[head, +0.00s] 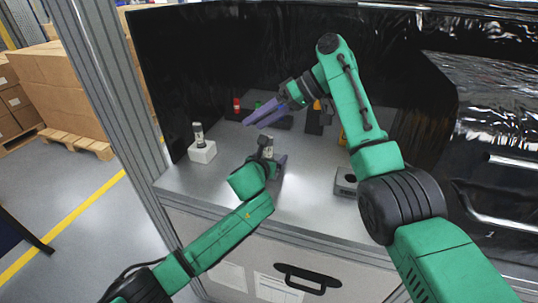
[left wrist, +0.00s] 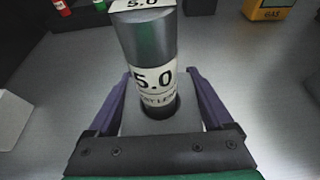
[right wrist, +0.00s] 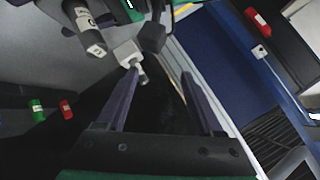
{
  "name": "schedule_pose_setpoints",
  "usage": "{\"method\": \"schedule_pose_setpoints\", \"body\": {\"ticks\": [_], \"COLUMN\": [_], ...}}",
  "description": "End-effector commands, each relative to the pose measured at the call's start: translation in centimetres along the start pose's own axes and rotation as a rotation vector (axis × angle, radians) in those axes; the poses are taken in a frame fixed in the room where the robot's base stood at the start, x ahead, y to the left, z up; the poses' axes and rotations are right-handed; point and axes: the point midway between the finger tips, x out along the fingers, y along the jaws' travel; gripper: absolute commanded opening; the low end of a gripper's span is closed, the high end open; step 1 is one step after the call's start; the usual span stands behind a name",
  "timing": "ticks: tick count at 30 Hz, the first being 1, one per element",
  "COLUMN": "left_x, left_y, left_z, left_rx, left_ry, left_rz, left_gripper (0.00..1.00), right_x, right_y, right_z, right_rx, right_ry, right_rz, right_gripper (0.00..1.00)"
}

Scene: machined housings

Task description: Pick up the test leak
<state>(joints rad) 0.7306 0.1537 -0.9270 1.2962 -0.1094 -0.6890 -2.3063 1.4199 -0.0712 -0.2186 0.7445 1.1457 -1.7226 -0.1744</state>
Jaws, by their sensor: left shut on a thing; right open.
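The test leak (head: 266,146) is a grey metal cylinder with white bands; its label reads 5.0 with partly hidden text ending in "LEAK". It also fills the middle of the left wrist view (left wrist: 148,50). My left gripper (head: 275,163) is shut on it low down, with purple fingers on both sides of a grey block-like part (left wrist: 190,118) at the cylinder's foot. I cannot tell whether its underside touches the bench. A similar cylinder (head: 198,131) stands in a white block (head: 203,152) at the left. My right gripper (head: 254,116) is open and empty above the back of the bench; its fingers (right wrist: 160,75) are apart.
A grey block with a dark hole (head: 346,181) sits at the bench's right. Red (head: 237,104) and green small cylinders and a yellow item (left wrist: 268,12) stand at the back. Black sheeting (head: 200,60) encloses the back. The bench front centre (head: 300,205) is clear.

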Motion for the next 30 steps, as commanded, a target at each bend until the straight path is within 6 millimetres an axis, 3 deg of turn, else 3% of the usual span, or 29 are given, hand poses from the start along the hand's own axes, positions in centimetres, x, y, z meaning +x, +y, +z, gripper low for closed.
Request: {"method": "schedule_pose_setpoints", "body": {"ticks": [4, 7, 10, 13, 16, 18, 21, 30], "left_x": [0.0, 0.0, 0.0, 0.0, 0.0, 0.0, 0.0, 0.0], "left_y": [0.1, 0.1, 0.1, 0.0, 0.0, 0.0, 0.0, 0.0], "left_z": [0.0, 0.0, -0.1, 0.0, 0.0, 0.0, 0.0, 0.0], "left_rx": [0.000, -0.001, -0.001, -0.001, 0.000, 0.000, 0.000, 0.000], "left_ry": [0.001, 0.001, 0.001, 0.001, 0.000, 0.000, 0.000, 0.001], "left_rz": [0.001, 0.001, 0.001, 0.001, 0.000, 0.000, 0.000, 0.001], "left_gripper": [0.26, 0.26, 0.26, 0.26, 0.26, 0.26, 0.26, 0.26], "right_x": [-0.2, -2.1, -4.1, -4.1, -2.6, -1.6, -0.8, 2.4], "right_y": [-3.2, -5.0, -5.2, -1.5, 4.3, 7.6, 10.4, 10.3], "right_z": [0.1, 0.8, 2.2, 3.7, 5.6, 7.0, 8.4, 6.1], "right_rx": [0.426, 0.711, 1.020, 1.438, 1.867, 2.096, 2.282, 2.333], "right_ry": [0.108, 0.114, 0.074, 0.026, 0.007, 0.011, 0.020, 0.017], "right_rz": [-0.306, -0.519, -0.701, -0.806, -0.856, -0.877, -0.893, -0.897], "right_gripper": [0.68, 0.68, 0.68, 0.68, 0.68, 0.68, 0.68, 0.68]}}
